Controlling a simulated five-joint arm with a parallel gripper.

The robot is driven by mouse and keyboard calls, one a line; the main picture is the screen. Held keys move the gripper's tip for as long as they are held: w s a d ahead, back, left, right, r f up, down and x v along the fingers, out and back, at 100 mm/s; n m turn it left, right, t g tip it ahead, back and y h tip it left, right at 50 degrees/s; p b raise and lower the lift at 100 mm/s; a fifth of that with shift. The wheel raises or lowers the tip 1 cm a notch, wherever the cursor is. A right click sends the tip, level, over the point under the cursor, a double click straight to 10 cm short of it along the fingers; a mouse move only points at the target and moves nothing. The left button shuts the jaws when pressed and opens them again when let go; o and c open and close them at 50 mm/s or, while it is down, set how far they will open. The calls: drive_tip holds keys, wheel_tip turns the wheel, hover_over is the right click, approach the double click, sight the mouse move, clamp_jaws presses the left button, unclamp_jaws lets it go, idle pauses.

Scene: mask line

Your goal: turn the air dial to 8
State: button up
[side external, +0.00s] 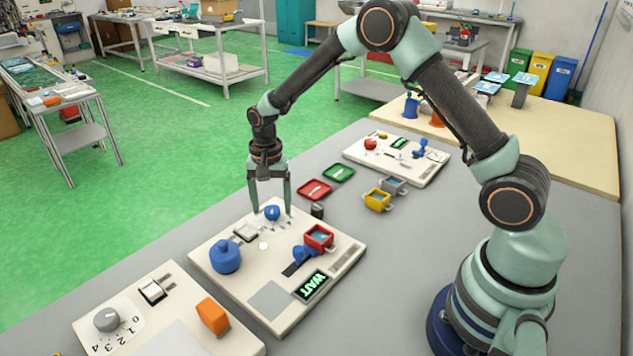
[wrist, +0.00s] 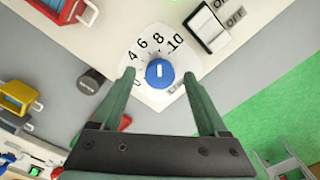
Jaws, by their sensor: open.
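The air dial is a small blue knob (wrist: 159,73) with a white mark, on a white plate with a number scale from 0 to 10. In the wrist view its mark stands upright in the picture and lines up roughly with the 8. The same blue dial (side external: 272,213) shows at the far edge of the middle panel in the side view. My gripper (side external: 272,209) points down over it, open, with one finger on each side. In the wrist view both fingers of my gripper (wrist: 159,76) stand apart from the knob, with gaps at left and right.
The middle panel (side external: 210,258) also carries a blue round knob (side external: 225,257), a red box (side external: 319,237), a blue lever (side external: 304,254) and a display (side external: 313,286) reading WAIT. An ON/OFF rocker switch (wrist: 210,28) is near the dial. A dark cylinder (side external: 317,210) stands beside the panel.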

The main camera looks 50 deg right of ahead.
sight(272, 209)
wheel_tip(272, 209, up, 12)
idle(0.4)
drive_tip(key=s+r+n+t, duration=0.3)
drive_tip(key=s+r+n, duration=0.2)
drive_tip(key=s+r, duration=0.5)
drive_tip(key=s+d+n+t, duration=0.1)
drive_tip(key=s+n+t, duration=0.1)
drive_tip(key=s+n, duration=0.3)
drive_tip(key=s, duration=0.4)
drive_tip(key=shift+s+d+f+n+t, duration=0.15)
drive_tip(key=shift+d+f+n+t, duration=0.05)
drive_tip(key=shift+d+n+t, duration=0.1)
